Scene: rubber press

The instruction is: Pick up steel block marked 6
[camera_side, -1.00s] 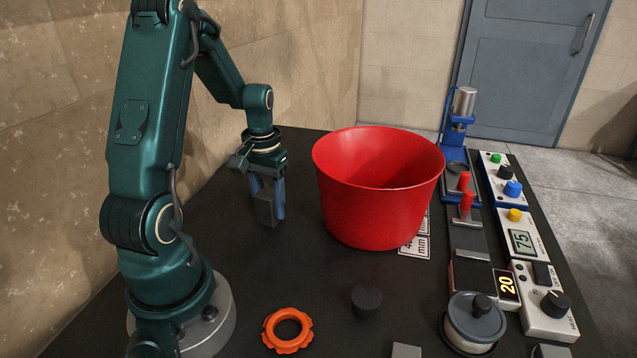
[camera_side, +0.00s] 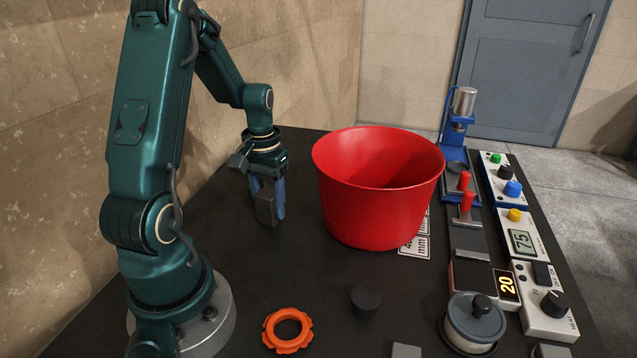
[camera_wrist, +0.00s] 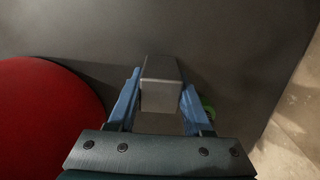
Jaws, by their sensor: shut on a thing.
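A grey steel block (camera_side: 266,210) is between the blue fingers of my gripper (camera_side: 268,198), which is shut on it. The block also shows in the wrist view (camera_wrist: 161,88), with a finger against each side. No number can be read on it, so I cannot tell if it is the one marked 6. In the side view the block is upright, left of the red bucket. I cannot tell whether its lower end touches the table.
A large red bucket (camera_side: 375,205) stands just right of my gripper. An orange ring (camera_side: 272,337), a dark plug (camera_side: 366,301) and a grey block (camera_side: 406,351) lie nearer the camera. A blue press (camera_side: 456,145) and control boxes (camera_side: 522,240) line the right edge.

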